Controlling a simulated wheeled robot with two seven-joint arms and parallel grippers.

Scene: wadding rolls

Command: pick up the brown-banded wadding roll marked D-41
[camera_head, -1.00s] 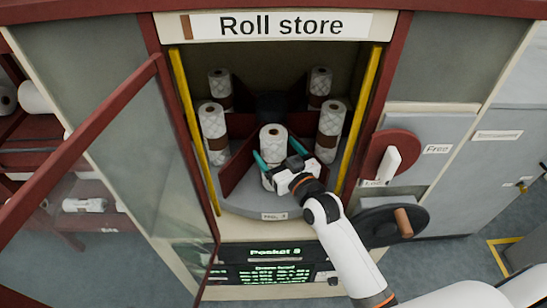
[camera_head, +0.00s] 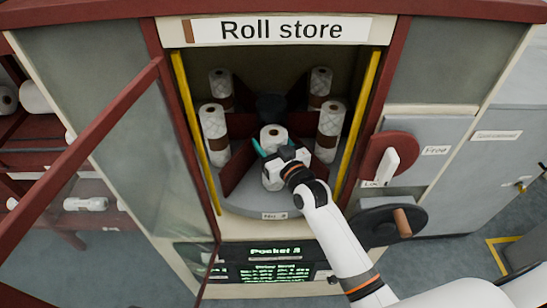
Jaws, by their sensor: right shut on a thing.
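A white wadding roll (camera_head: 271,134) stands upright in the front pocket of the turntable in the open roll store. My right gripper (camera_head: 277,155) reaches in from the front and is shut on this roll at about mid-height. The gripper covers the roll's middle, so I cannot see a band or a D-41 mark on it. Brown-banded rolls stand in the other pockets: one at the left (camera_head: 214,121), one at the right (camera_head: 331,120), one at the back left (camera_head: 220,80) and one at the back right (camera_head: 320,80). My left gripper is not in view.
Brown dividers (camera_head: 238,167) flank the front pocket, and yellow posts (camera_head: 354,120) edge the opening. The glass door (camera_head: 150,150) stands open at the left. A red lock dial (camera_head: 390,160) and a black handwheel (camera_head: 385,225) are at the right. A screen (camera_head: 275,262) is below.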

